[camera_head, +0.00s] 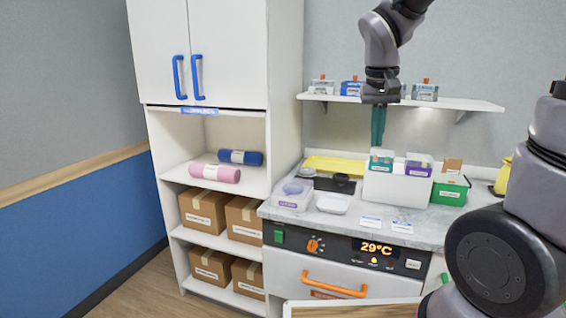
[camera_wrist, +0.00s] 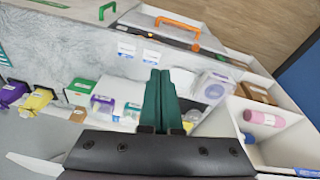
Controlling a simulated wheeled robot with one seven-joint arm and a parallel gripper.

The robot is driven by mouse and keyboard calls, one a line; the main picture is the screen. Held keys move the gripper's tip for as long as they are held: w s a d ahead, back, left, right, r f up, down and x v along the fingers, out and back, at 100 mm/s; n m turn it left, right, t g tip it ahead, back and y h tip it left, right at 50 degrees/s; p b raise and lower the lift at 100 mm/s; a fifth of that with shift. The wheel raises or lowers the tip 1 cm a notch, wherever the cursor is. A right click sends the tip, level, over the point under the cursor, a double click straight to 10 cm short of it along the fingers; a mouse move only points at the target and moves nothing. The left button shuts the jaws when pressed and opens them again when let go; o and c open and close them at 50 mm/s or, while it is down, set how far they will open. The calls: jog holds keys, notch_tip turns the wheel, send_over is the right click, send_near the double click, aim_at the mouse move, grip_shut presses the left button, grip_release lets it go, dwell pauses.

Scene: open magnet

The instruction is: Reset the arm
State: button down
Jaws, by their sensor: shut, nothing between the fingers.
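My gripper (camera_head: 378,127) shows in the head view in front of the wall shelf, pointing down above the counter. Its green fingers are together and hold nothing. In the wrist view my gripper (camera_wrist: 159,95) is at the centre, with its two green fingers side by side over the counter. My arm comes down from the top of the head view, and a large grey and black part of it fills the right side.
A wall shelf (camera_head: 470,104) bears small boxes behind my gripper. The counter (camera_head: 345,226) below holds a white bin (camera_head: 395,190), a green box (camera_head: 449,190) and a white dish (camera_head: 333,204). A tall cabinet (camera_head: 284,80) stands left, with rolled mats and cartons. An orange-handled drawer (camera_head: 290,272) is below.

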jog(key=s+d+r+m+t+y, duration=0.2)
jog(key=s+r+t, duration=0.3)
jog(key=s+r, duration=0.3)
jog(key=shift+s+d+r+y, duration=0.2)
jog(key=shift+s+d+y, duration=0.35)
jog(key=shift+s, duration=0.6)
jog(key=c, duration=1.5)
grip_release()
jog(key=shift+c, duration=0.2)
